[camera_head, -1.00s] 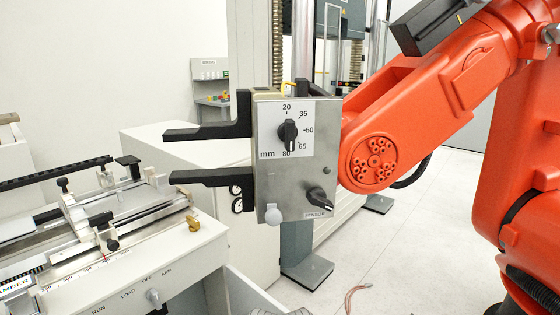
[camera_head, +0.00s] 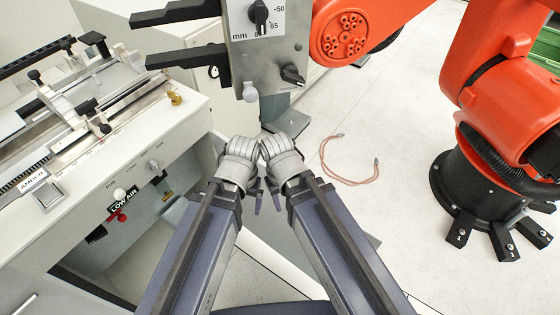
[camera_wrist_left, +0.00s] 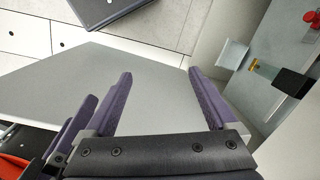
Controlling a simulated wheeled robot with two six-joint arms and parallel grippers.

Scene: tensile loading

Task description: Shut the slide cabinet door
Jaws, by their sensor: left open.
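No door is plainly recognisable as the slide cabinet door. A pale flat panel (camera_head: 262,262) stands out beside the white machine cabinet, low between my forearms; it may be that door. A flat grey panel also fills the middle of the left wrist view (camera_wrist_left: 150,85), behind my left fingers. My left gripper (camera_head: 251,190) is open; its two purple fingers stand apart in the left wrist view (camera_wrist_left: 160,98), with nothing seen held. My right gripper (camera_head: 270,196) is close beside it, fingers pointing down, its opening unclear. Whether either gripper touches the panel cannot be told.
The white machine cabinet (camera_head: 85,215) is at left, with an open recess under its top and a LOW AIR label (camera_head: 123,202). A grey box with dials and black jaws (camera_head: 265,50) hangs ahead. An orange robot arm (camera_head: 500,80) and a looped cable (camera_head: 345,175) are at right.

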